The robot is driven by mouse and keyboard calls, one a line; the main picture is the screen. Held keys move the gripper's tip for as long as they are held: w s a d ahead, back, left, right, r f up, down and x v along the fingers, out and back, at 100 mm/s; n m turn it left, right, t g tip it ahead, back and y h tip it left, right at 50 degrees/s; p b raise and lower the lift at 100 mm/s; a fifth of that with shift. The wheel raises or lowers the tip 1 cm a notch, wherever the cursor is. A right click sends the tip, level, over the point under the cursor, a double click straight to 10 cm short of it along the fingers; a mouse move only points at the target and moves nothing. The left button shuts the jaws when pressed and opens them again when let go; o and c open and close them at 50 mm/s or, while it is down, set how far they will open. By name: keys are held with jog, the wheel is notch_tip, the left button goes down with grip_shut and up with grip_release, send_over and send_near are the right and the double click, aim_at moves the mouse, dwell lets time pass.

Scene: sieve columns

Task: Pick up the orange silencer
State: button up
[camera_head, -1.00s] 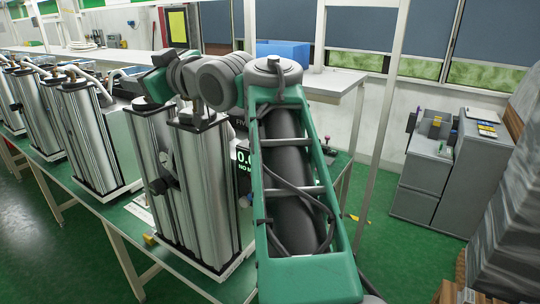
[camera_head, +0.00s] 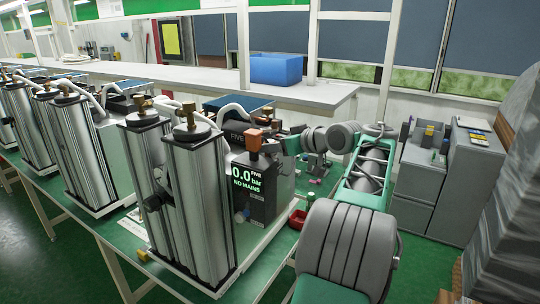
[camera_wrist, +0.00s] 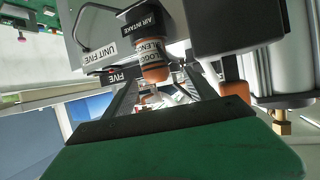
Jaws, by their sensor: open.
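A second orange end (camera_wrist: 236,90) on a dark cylinder is right of my gripper in the wrist view. Metal columns (camera_head: 200,205) with brass fittings stand left of the unit's display. A red tray (camera_head: 298,219) lies on the green bench. A blue bin (camera_head: 276,69) stands on the shelf behind.

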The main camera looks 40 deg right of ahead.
jog(key=x, duration=0.1)
jog(key=p+x, duration=0.1)
jog(key=x, duration=0.2)
jog(key=shift+w+d+f+p, duration=0.3)
jog(key=shift+p, duration=0.05)
grip_shut()
